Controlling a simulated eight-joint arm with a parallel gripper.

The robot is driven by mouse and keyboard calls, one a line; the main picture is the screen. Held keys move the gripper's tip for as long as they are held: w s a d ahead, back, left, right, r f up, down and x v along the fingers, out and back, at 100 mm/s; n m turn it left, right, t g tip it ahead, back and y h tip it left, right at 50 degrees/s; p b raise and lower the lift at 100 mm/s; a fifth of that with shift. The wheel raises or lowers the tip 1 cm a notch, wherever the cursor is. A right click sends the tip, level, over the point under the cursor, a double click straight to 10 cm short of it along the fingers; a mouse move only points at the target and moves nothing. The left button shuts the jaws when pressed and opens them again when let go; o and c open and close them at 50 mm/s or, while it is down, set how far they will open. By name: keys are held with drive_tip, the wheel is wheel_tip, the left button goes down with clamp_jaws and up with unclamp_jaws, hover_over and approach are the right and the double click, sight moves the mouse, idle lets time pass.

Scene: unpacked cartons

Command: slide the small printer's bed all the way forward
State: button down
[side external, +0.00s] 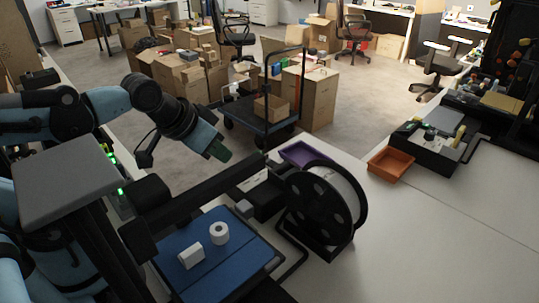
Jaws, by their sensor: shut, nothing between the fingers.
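The small printer has a dark frame with a crossbar (205,195) running diagonally over its blue bed (228,268). The bed lies at the lower middle of the side external view. A white block (191,256) and a white ring-shaped piece (219,233) sit on the bed. My gripper (219,153) is dark with a green part. It is shut and empty, and it appears above and beyond the crossbar, apart from the bed. The bed's left part is partly hidden by the printer's frame.
A black spool (350,225) stands right of the bed. A purple tray (305,153) and an orange tray (391,164) lie behind it. A dark device (430,150) stands at right. The white table (430,235) is clear at lower right.

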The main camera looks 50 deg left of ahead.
sight(244, 205)
idle(0.3)
drive_tip(key=c, duration=1.5)
unclamp_jaws()
drive_tip(key=shift+w, duration=0.1)
drive_tip(key=o, duration=0.5)
drive_tip(key=shift+w+d+r+g, duration=0.25)
drive_tip(key=shift+d+r+g, duration=0.25)
drive_tip(key=shift+g, duration=0.3)
drive_tip(key=shift+o, duration=1)
drive_tip(key=w+d+r+g, duration=0.3)
drive_tip(key=d+g, duration=0.2)
drive_tip(key=g, duration=0.2)
drive_tip(key=shift+d+g, duration=0.25)
drive_tip(key=shift+g, duration=0.15)
drive_tip(key=shift+s+d+f+g, duration=0.3)
drive_tip(key=shift+s+f, duration=0.4)
drive_tip(key=shift+f, duration=1.1)
drive_tip(key=shift+s+d+f+g, duration=0.25)
drive_tip(key=shift+s+f+g, duration=0.3)
drive_tip(key=shift+f, duration=1.25)
drive_tip(key=shift+s+d+f+g, duration=0.25)
drive_tip(key=shift+s+f, duration=0.55)
drive_tip(key=shift+f, duration=1)
clamp_jaws()
